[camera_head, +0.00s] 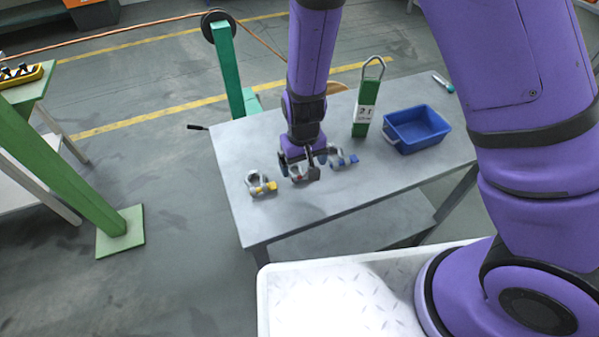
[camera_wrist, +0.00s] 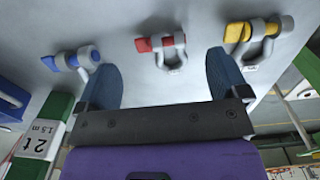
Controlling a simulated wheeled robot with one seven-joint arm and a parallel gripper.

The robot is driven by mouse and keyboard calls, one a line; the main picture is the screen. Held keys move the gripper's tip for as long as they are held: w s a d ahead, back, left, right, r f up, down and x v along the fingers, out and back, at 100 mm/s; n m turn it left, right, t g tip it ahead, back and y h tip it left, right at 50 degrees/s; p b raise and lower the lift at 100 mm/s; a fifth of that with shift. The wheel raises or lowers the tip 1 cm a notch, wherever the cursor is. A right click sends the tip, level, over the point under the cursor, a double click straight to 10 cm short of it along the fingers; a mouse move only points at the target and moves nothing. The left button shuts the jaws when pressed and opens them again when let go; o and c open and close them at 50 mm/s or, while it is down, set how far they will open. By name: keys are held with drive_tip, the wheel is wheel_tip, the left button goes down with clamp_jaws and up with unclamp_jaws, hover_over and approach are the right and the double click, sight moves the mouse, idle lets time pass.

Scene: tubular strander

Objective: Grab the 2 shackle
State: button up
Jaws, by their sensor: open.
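Three grey shackles lie in a row on the table. The one with the red pin (camera_head: 299,173) is in the middle. In the wrist view the red-pin shackle (camera_wrist: 172,53) lies ahead of the gap between my fingertips. The yellow-pin shackle (camera_head: 261,184) is at the left in the head view; it also shows at the right of the wrist view (camera_wrist: 258,38). The blue-pin shackle (camera_head: 343,160) is on the other side (camera_wrist: 74,60). Size marks on the shackles are too small to read. My gripper (camera_head: 302,164) is open and empty, pointing down above the red-pin shackle.
A green piece labelled "2 t 1.5 m" (camera_wrist: 37,147) with a loop stands behind the shackles; it also shows in the head view (camera_head: 363,120). A blue bin (camera_head: 417,129) and a marker (camera_head: 443,82) are to its right. The table's front (camera_head: 300,222) is clear.

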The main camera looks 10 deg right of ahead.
sight(303, 175)
drive_tip(key=shift+s+f, duration=0.1)
drive_tip(key=shift+f, duration=2.15)
drive_tip(key=c, duration=1.1)
